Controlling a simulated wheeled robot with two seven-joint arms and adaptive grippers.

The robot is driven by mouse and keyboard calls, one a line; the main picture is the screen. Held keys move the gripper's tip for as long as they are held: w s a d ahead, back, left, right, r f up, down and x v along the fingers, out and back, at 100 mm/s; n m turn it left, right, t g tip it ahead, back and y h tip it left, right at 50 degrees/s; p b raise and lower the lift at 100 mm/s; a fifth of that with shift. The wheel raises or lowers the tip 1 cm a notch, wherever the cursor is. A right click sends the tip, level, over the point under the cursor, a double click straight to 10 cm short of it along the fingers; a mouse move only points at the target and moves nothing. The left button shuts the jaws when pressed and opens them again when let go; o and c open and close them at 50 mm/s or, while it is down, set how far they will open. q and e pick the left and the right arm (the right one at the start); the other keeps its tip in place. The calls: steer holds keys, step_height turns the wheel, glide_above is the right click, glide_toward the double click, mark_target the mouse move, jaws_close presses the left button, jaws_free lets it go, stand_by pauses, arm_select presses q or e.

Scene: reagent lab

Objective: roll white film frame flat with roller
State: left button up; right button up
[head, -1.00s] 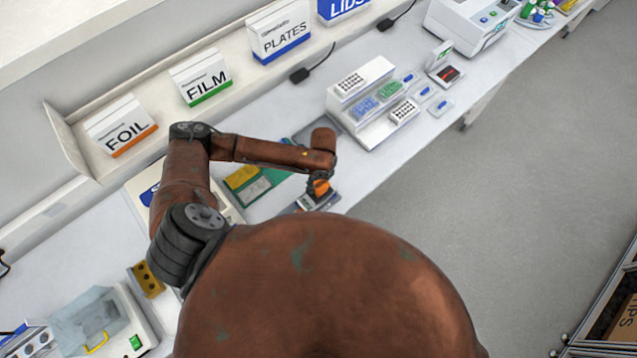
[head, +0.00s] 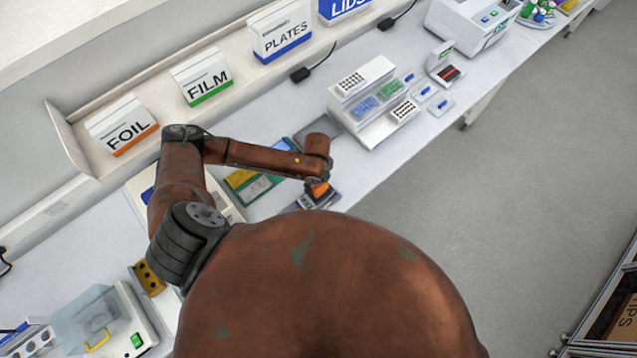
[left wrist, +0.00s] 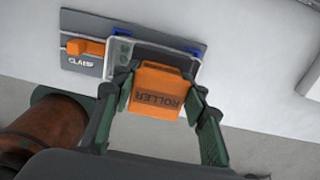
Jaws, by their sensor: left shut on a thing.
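My left gripper (left wrist: 163,88) is shut on the orange roller (left wrist: 158,100), whose block with the word ROLLER shows between the two fingers in the left wrist view. The roller is over a pale, frame-edged plate (left wrist: 122,52) on a grey board (left wrist: 150,28). Blue pieces show at the plate's edges, and an orange clamp (left wrist: 86,47) is on the board beside it. The roller hides part of the plate, and I cannot tell whether it touches. A distinct white film frame cannot be made out. In the head view, the orange roller (head: 318,189) shows below my left wrist. My right gripper is not in view.
A green and yellow tray (head: 240,180) lies left of the board, partly behind my arm. A white stepped rack (head: 372,110) stands to the right. Boxes marked FOIL (head: 125,128) and FILM (head: 204,80) stand on the back shelf. The bench's front edge is close to the board.

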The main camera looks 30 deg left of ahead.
arm_select(q)
steer(key=shift+s+a, duration=0.2)
steer(key=shift+s, duration=0.25)
steer(key=shift+s+a, duration=0.4)
steer(key=shift+s, duration=0.4)
steer(key=shift+f, duration=0.1)
stand_by(0.3)
steer(key=shift+t, duration=0.3)
steer(key=shift+w, duration=0.1)
stand_by(0.4)
